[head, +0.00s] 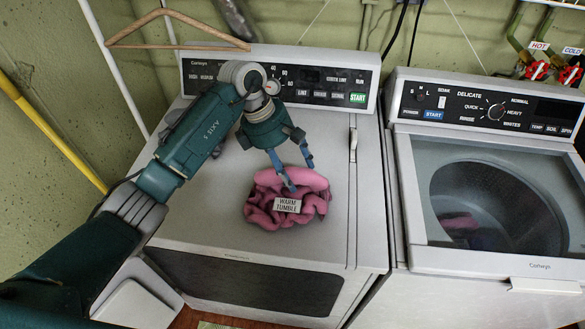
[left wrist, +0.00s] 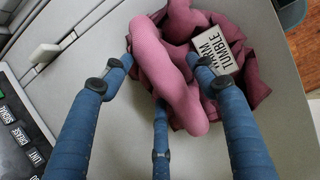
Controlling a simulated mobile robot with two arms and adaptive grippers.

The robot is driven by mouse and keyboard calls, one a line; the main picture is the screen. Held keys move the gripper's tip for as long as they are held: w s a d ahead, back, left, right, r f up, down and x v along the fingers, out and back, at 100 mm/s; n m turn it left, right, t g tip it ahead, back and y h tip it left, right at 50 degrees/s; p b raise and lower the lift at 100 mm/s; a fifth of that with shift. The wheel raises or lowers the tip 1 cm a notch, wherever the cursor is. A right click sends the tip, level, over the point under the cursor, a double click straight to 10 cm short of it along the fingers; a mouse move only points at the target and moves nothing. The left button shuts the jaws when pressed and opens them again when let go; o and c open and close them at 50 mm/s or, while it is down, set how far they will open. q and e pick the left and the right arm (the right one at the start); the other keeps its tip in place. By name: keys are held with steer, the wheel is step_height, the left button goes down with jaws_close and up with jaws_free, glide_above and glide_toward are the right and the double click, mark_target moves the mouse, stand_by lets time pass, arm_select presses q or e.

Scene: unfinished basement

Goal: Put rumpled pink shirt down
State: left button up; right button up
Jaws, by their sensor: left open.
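The rumpled pink shirt (head: 312,182) lies in a heap on the white top of the left machine (head: 215,210). A tag reading "WARM TUMBLE" (head: 287,205) shows on its front. My left gripper (head: 290,172) is over the back of the shirt, fingers pointing down. In the left wrist view the shirt (left wrist: 165,65) lies among the spread blue fingers (left wrist: 165,100), which are open. One finger's tip is hidden under or behind a pink fold; I cannot tell whether the fingers touch the cloth. My right gripper is not in view.
The washer (head: 540,265) at the right has a clear lid, with something pink (head: 459,221) inside its drum. A wooden hanger (head: 150,45) hangs at the back left. Control panels stand behind both machines.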

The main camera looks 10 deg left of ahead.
arm_select(q)
steer(key=b+v, duration=0.4)
steer(key=v, duration=0.7)
steer(key=shift+f, duration=0.1)
steer(key=shift+a+r, duration=0.2)
steer(key=shift+r, duration=0.3)
